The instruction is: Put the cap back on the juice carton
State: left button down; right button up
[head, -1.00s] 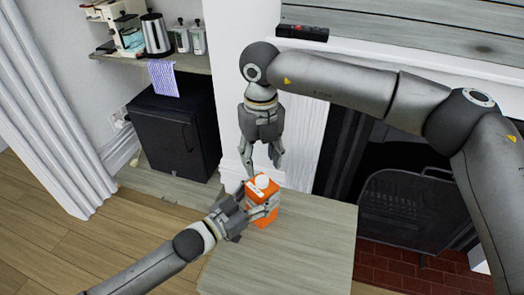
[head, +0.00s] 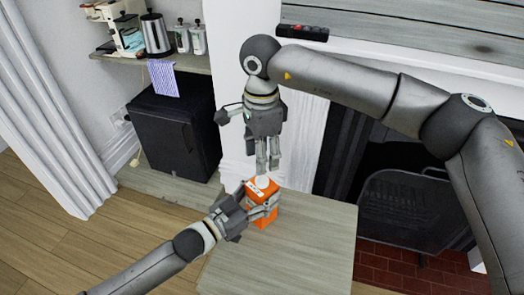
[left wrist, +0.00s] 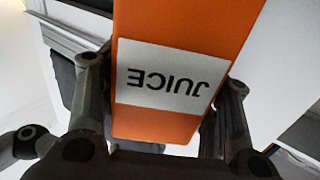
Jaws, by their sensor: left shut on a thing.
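The orange juice carton (head: 266,209) stands upright on the near wooden surface. My left gripper (head: 262,208) is shut on its sides; in the left wrist view the carton (left wrist: 178,75) shows a white JUICE label between the two fingers (left wrist: 165,115). A round white piece (head: 262,182) shows on the carton's top; I cannot tell if it is the cap or the spout. My right gripper (head: 268,163) points down just above it, its fingertips close to the white piece and partly in front of it. Its fingers look close together, and whether they hold anything is unclear.
The wooden surface (head: 300,255) is bare to the right and front of the carton. A black fireplace screen (head: 405,215) stands at the right. A dark mini fridge (head: 178,135) and a shelf with a kettle (head: 156,35) and canisters are at the back left.

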aim_at(262, 179)
jog(key=n, duration=0.5)
jog(key=shift+r, duration=0.2)
jog(key=shift+f, duration=4)
